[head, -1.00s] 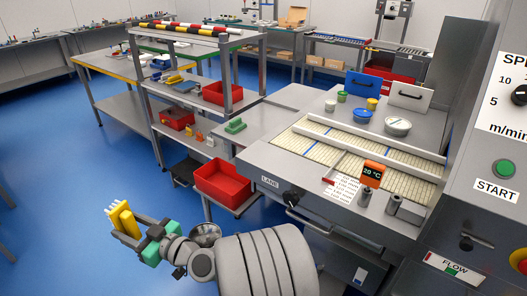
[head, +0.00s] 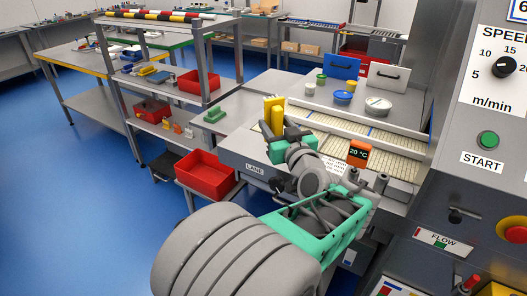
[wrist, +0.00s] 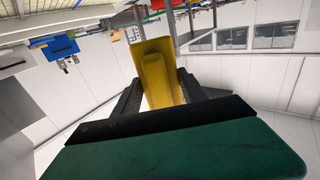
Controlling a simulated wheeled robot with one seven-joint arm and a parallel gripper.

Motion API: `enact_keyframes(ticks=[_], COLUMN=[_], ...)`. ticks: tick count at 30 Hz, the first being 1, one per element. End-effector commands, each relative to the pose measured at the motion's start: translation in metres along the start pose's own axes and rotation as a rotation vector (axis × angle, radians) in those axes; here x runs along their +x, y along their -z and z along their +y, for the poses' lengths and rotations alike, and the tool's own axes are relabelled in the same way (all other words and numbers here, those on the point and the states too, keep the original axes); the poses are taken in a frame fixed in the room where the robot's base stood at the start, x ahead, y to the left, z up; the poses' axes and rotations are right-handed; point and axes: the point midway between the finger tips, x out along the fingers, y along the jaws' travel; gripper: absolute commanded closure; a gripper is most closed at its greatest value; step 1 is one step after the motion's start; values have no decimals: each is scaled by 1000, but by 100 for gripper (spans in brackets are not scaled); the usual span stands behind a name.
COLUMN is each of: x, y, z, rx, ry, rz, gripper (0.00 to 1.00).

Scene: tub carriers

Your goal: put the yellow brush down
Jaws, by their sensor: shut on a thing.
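The yellow brush (head: 274,112) is held upright in my gripper (head: 270,128), in front of the left end of the conveyor surface in the head view. In the wrist view the yellow brush (wrist: 155,75) stands between the two dark fingers (wrist: 155,92), which are shut on it. Its bristles do not show clearly now. My arm hides part of the lane's front. I cannot tell how high the brush is above the metal surface.
The grey metal top (head: 240,103) left of the lane has bare room, with a green block (head: 215,115) on it. White rails cross the beige conveyor (head: 335,132).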

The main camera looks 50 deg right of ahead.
Motion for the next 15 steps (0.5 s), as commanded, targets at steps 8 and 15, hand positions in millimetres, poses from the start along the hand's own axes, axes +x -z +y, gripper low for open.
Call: enact_keyframes(ticks=[8,15], x=[-10,56], y=[8,-21], z=[37,22], rx=[5,4], ry=[-91,-86], rz=[-7,-9], gripper=[83,83])
